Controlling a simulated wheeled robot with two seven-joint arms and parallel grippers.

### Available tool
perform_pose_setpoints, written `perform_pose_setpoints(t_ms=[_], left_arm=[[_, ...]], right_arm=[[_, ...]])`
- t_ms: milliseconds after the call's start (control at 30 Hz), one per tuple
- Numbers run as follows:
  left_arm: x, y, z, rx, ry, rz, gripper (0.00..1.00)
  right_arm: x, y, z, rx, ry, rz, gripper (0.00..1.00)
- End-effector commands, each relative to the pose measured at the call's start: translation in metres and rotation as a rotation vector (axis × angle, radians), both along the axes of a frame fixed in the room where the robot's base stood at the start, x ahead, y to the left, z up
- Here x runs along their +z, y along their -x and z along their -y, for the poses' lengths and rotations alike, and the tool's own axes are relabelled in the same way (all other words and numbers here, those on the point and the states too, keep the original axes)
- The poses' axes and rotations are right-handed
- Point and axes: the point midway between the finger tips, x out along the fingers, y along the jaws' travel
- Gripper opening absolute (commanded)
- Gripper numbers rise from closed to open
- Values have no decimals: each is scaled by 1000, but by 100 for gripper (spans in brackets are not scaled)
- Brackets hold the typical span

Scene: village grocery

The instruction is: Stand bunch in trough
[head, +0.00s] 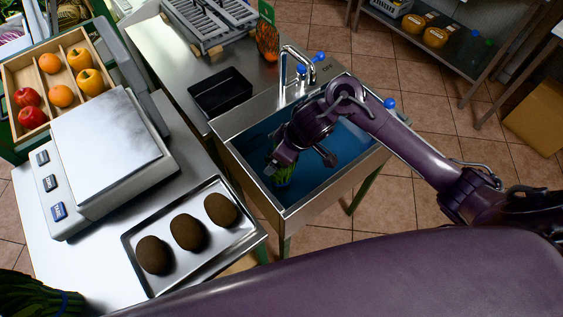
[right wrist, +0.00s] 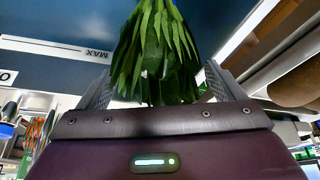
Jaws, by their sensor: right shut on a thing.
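The trough (head: 223,142) is a steel basin with blue inside and a tap at its back edge. My right gripper (head: 279,165) reaches down into it near the left front side and is shut on a green leafy bunch. The bunch (head: 284,177) shows only partly in the head view, below the gripper. My left gripper is not in view.
A steel tray (head: 250,235) with three brown round things stands left of the trough. Another green bunch (head: 35,297) lies at bottom left. The tap (head: 284,72) rises behind the trough.

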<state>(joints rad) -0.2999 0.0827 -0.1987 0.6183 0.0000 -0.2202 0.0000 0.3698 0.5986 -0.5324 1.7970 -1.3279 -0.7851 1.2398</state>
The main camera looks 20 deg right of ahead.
Motion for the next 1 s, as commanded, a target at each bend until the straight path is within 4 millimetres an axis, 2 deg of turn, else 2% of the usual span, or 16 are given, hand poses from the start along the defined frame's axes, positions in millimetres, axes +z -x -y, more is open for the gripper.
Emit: perform_pose_setpoints(t_ms=[100, 233, 667, 700, 767, 1000], left_arm=[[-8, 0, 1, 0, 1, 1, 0], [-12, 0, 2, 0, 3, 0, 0], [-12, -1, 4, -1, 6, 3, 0], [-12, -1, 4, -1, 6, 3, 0], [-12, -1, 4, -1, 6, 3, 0], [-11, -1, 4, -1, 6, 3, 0]], right_arm=[[-22, 1, 0, -1, 1, -3, 39], [-37, 1, 0, -1, 1, -3, 39], [-42, 0, 0, 0, 0, -1, 39], [-42, 1, 0, 0, 1, -2, 93], [-42, 1, 0, 1, 1, -2, 100], [-40, 1, 0, 0, 0, -1, 100]])
